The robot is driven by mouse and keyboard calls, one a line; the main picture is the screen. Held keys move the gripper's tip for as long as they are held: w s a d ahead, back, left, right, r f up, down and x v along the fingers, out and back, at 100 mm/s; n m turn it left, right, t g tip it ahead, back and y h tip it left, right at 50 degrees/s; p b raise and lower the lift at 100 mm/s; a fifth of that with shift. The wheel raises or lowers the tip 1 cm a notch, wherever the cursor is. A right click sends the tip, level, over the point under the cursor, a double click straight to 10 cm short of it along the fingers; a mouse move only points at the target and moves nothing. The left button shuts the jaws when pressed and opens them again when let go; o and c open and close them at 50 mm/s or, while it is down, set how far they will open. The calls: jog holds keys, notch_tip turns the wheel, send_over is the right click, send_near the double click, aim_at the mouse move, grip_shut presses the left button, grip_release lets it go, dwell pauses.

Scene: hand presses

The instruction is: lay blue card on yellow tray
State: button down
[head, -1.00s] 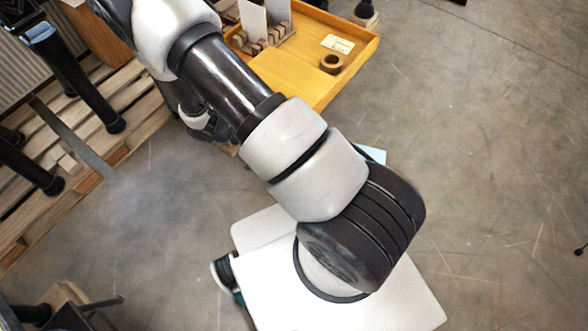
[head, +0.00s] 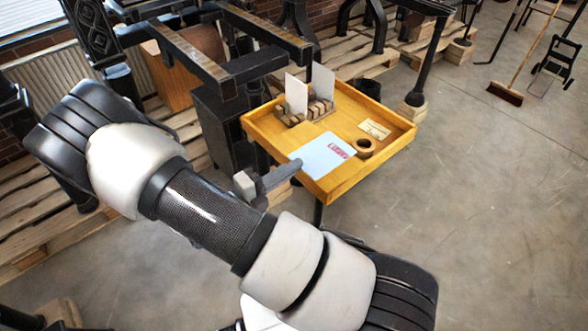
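The blue card (head: 318,156) is a pale blue sheet with a red stamp at its right side. It shows over the near left part of the yellow tray (head: 345,189), inside the tray's outline. I cannot tell whether it rests on the tray floor or hangs just above it. My gripper (head: 294,167) reaches in across the tray's near left rim, with its grey fingers at the card's left corner. The fingers look closed on that corner, seen edge-on. My forearm hides the wrist behind the gripper.
In the tray stand a wooden rack (head: 303,112) with two upright pale cards, a brown tape roll (head: 364,146) and a cream label (head: 375,129). A black press frame (head: 225,85) stands behind left. Open concrete floor (head: 480,200) lies to the right.

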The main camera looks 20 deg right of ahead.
notch_tip(320, 180, down, 6)
jog(key=b, duration=0.4)
jog(key=shift+f, duration=0.15)
dwell(0.3)
jog(key=c, duration=1.8)
grip_release()
jog(key=shift+c, duration=0.2)
jog(key=shift+f, duration=0.15)
jog(key=shift+a, duration=0.15)
jog(key=shift+p+v, duration=0.35)
jog(key=shift+v, duration=1.8)
